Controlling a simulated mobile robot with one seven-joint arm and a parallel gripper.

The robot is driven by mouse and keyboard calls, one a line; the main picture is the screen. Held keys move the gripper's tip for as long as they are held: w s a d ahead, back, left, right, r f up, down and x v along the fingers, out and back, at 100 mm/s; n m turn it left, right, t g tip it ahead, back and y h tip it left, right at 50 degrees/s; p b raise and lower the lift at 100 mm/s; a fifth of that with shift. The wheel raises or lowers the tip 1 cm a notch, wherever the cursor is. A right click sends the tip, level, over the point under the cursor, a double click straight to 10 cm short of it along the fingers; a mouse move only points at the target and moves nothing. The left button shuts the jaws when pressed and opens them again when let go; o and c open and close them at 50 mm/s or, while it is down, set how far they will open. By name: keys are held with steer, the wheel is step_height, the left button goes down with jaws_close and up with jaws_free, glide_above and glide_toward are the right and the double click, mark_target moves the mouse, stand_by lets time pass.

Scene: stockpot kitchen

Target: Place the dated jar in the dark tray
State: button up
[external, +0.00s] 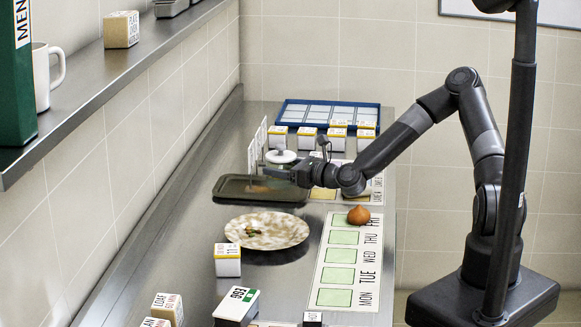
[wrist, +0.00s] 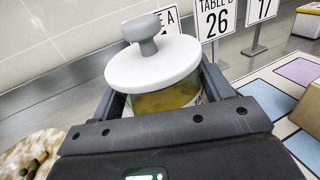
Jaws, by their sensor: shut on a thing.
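A jar with a white knobbed lid (external: 281,156) is between the fingers of my gripper (external: 285,173). In the wrist view the jar (wrist: 165,101) shows greenish-yellow contents and part of a white label; no date can be read. My gripper (wrist: 160,88) is shut on the jar, one finger on each side below the lid. The dark tray (external: 232,198) lies on the steel counter. The jar shows at the tray's back right edge in the external view; I cannot tell its height above it.
Table-number signs (wrist: 215,20) stand behind the jar. A speckled plate (external: 290,235) with food scraps is in front of the tray. A weekday strip (external: 324,275) with an orange-brown onion-shaped thing (external: 358,215) lies right. Several small boxes (external: 307,137) stand before a blue-rimmed tray (external: 372,115).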

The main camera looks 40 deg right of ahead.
steer(key=shift+f, duration=0.75)
steer(key=o, duration=1.3)
steer(key=shift+f, duration=0.2)
steer(key=shift+r, duration=0.15)
steer(key=v, duration=1.2)
